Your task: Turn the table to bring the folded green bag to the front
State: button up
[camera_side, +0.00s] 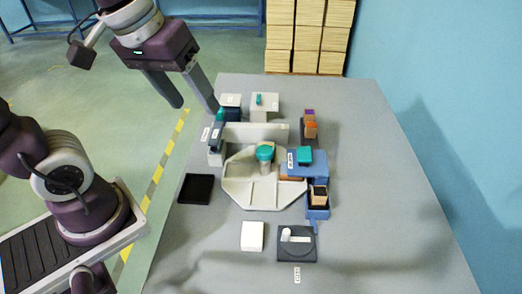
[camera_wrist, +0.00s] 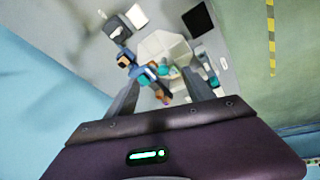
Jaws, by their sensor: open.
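A pale, many-sided turning table (camera_side: 240,194) with raised dividers sits mid-worktop; it also shows in the wrist view (camera_wrist: 153,45). A teal-green, round-topped item (camera_side: 265,152) stands in it near the back wall. A teal block (camera_side: 304,155) lies on the blue stand (camera_side: 317,170) at its right. More teal pieces show behind, on a white box (camera_side: 259,99) and near the left end of the wall. I cannot tell which one is the folded green bag. My gripper (camera_side: 198,107) is open and empty, raised at the back left, apart from the table; its fingers also frame the wrist view (camera_wrist: 160,80).
A black tray (camera_side: 196,189) lies left of the table. A white block (camera_side: 252,236) and a dark grey device (camera_side: 297,243) lie in front. Orange and purple-topped pieces (camera_side: 310,126) stand behind right. The worktop's right side (camera_side: 390,190) is clear.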

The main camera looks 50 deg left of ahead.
jog(key=w+f+n+g, duration=0.2)
jog(key=w+f+n, duration=0.35)
jog(key=w, duration=0.45)
jog(key=n+g, duration=0.2)
jog(key=n, duration=0.6)
send_over(265, 149)
notch_tip(265, 149, down, 11)
notch_tip(265, 149, down, 7)
jog(key=shift+f, duration=0.1)
grip_shut()
